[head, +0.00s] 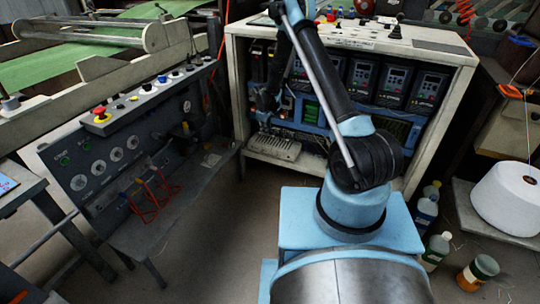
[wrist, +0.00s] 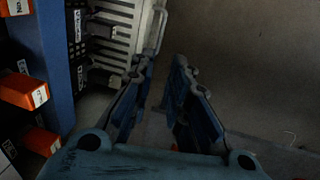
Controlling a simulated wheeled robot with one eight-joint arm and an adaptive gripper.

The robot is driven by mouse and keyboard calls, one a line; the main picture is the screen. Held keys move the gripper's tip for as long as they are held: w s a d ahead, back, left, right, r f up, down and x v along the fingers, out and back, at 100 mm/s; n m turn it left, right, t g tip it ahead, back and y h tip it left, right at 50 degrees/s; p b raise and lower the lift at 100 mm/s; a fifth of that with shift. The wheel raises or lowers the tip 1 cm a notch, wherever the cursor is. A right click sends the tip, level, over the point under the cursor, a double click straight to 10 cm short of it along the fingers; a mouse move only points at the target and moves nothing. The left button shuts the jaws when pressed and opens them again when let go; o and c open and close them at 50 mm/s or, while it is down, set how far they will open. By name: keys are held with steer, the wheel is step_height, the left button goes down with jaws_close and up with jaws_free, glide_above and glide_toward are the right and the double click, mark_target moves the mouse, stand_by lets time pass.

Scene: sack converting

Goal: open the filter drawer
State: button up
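The filter drawer (head: 273,147) appears as a pale slatted front low on the left side of the cabinet. In the wrist view, its slatted face (wrist: 118,30) is at the top, with a pale bar handle (wrist: 157,28) along its right edge. My gripper (wrist: 165,66) is open, with a clear gap between its two blue-grey fingers. The left fingertip overlaps the lower end of the handle in the picture; I cannot tell whether they touch. In the head view, my gripper is dark and hard to make out in front of the cabinet's left part.
The cream cabinet (head: 237,88) holds several dark drive units (head: 394,82). A grey control panel (head: 105,160) stands at left. Bottles (head: 436,250) and a white spool (head: 506,198) are at right. Orange-labelled parts (wrist: 24,90) line the wrist view's left side. The floor before the drawer is open.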

steer(key=f, duration=0.2)
glide_toward(273, 148)
step_height(273, 148, down, 10)
steer(key=s+a, duration=0.2)
steer(key=shift+a, duration=0.25)
stand_by(0.3)
